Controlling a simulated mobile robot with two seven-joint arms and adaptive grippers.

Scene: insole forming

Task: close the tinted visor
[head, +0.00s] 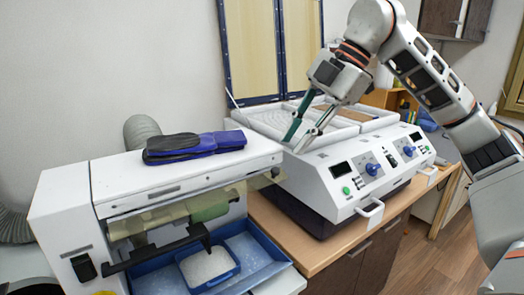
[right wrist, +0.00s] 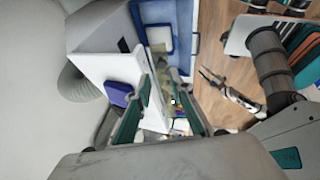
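The tinted visor (head: 170,217) is a yellowish see-through panel at the front of the white machine (head: 150,180) on the left in the head view. A black bar with a bent arm runs along its lower front. Its exact tilt is hard to tell, and a blue tray shows below it. My right gripper (head: 296,140) is right of the visor and apart from it, over the near left of the forming press. Its fingers are apart with nothing between them; they also show in the right wrist view (right wrist: 164,82).
The forming press (head: 345,180) stands on the wooden counter with its framed lid (head: 250,45) up. A blue and black insole pair (head: 194,145) lies on top of the white machine. A blue tray (head: 262,262) holding a white slab (head: 208,268) sits below the visor. A grey hose is at left.

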